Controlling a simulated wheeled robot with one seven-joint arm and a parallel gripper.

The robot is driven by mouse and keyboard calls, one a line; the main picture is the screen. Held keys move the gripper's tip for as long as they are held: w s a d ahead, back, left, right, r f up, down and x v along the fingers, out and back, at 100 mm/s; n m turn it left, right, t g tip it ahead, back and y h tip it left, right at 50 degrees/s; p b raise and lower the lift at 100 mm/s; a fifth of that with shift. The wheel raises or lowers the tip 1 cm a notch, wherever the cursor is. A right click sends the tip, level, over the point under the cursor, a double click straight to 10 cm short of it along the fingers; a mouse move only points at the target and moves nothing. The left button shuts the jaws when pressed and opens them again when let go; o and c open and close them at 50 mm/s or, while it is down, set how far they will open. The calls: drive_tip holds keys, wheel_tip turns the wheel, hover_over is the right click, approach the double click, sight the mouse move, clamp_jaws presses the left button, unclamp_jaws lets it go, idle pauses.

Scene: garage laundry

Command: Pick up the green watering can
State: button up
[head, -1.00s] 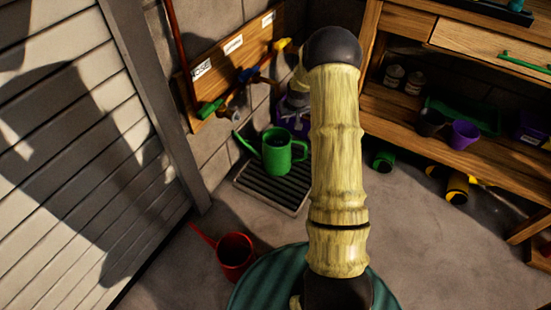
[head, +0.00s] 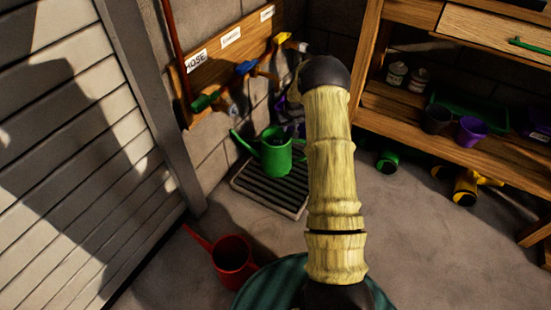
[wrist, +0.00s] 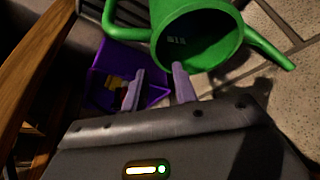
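The green watering can (head: 276,153) stands upright on the dark floor grate, its spout to the left and its handle to the right. In the wrist view the can (wrist: 197,35) is at the top, with its open mouth facing the camera. My gripper (wrist: 158,88) is open, its two pale purple fingers apart with nothing between them. The right fingertip overlaps the can's lower rim in that view; I cannot tell whether they touch.
The slatted grate (head: 268,190) lies against the wall below a tap board (head: 230,62). A red watering can (head: 232,253) stands on the floor in front. A wooden workbench (head: 455,145) with pots is at the right. A purple box (wrist: 105,75) shows beyond my fingers.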

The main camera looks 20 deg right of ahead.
sight(289, 135)
drive_tip(key=shift+w+f, duration=0.25)
drive_tip(key=shift+f, duration=0.35)
drive_tip(key=shift+f, duration=0.1)
drive_tip(key=f+b, duration=0.3)
drive_tip(key=b, duration=0.1)
drive_tip(key=shift+w+d+f, duration=0.15)
drive_tip(key=shift+d+f, duration=0.05)
drive_tip(key=shift+f, duration=0.15)
drive_tip(key=shift+w+f+b, duration=0.35)
drive_tip(key=shift+f+b, duration=0.3)
drive_tip(key=shift+b, duration=0.1)
clamp_jaws()
idle(0.4)
